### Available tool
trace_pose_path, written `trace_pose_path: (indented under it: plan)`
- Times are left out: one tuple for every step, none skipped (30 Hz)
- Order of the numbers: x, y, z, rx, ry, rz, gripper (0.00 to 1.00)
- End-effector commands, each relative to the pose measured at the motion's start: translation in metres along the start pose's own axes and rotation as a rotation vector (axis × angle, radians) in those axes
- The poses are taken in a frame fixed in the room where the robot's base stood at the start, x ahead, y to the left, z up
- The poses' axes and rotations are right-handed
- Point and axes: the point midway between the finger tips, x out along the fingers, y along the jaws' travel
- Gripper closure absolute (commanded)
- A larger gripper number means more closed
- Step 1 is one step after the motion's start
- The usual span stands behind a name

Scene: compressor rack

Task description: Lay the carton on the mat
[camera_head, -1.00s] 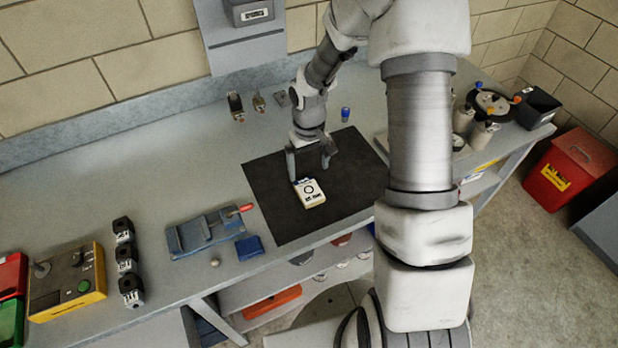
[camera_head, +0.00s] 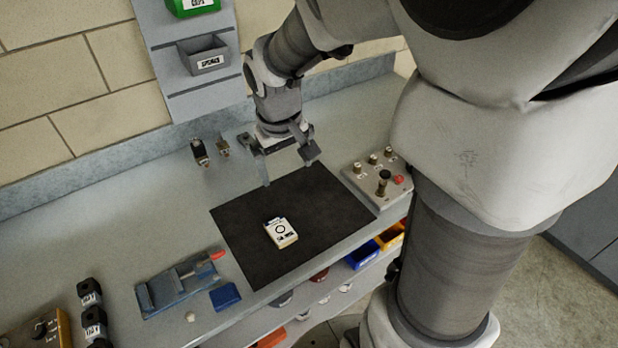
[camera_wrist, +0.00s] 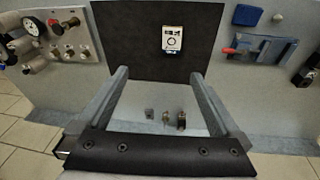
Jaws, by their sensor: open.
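The carton (camera_head: 280,232), small and white with a black ring and dark print, lies flat on the black mat (camera_head: 320,210). It also shows in the wrist view (camera_wrist: 172,38), on the mat (camera_wrist: 120,40) and apart from my fingers. My gripper (camera_head: 289,172) is open and empty. In the head view it hangs over the mat's back edge, behind the carton and raised above the bench. In the wrist view my two fingers (camera_wrist: 160,80) are spread wide, with bare bench between them.
A blue clamp-like fixture (camera_head: 178,286) and a blue block (camera_head: 225,296) stand left of the mat. A control panel with knobs (camera_head: 380,178) stands at its right. Small fittings (camera_head: 200,150) lie at the back, below a wall rack with a grey bin (camera_head: 205,58).

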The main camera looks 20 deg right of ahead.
Motion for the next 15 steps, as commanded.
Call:
trace_pose_path:
  plan:
    - [-0.014, 0.001, 0.006, 0.009, 0.024, 0.006, 0.00]
    - [-0.021, 0.000, 0.010, 0.015, 0.034, 0.007, 0.00]
    - [-0.030, 0.000, 0.015, 0.022, 0.048, 0.010, 0.00]
    - [-0.037, 0.001, 0.019, 0.027, 0.058, 0.011, 0.00]
    - [-0.043, 0.000, 0.023, 0.032, 0.069, 0.012, 0.00]
    - [-0.051, 0.000, 0.029, 0.040, 0.085, 0.012, 0.00]
    - [-0.057, -0.001, 0.033, 0.045, 0.095, 0.011, 0.00]
    - [-0.063, -0.001, 0.037, 0.050, 0.106, 0.010, 0.00]
    - [-0.070, -0.002, 0.044, 0.057, 0.121, 0.009, 0.00]
    - [-0.075, -0.002, 0.048, 0.061, 0.132, 0.008, 0.00]
    - [-0.080, -0.003, 0.053, 0.067, 0.144, 0.006, 0.00]
    - [-0.087, -0.004, 0.059, 0.075, 0.159, 0.002, 0.00]
    - [-0.091, -0.004, 0.064, 0.081, 0.170, -0.001, 0.00]
    - [-0.096, -0.005, 0.069, 0.085, 0.181, -0.004, 0.00]
    - [-0.101, -0.006, 0.076, 0.092, 0.196, -0.008, 0.00]
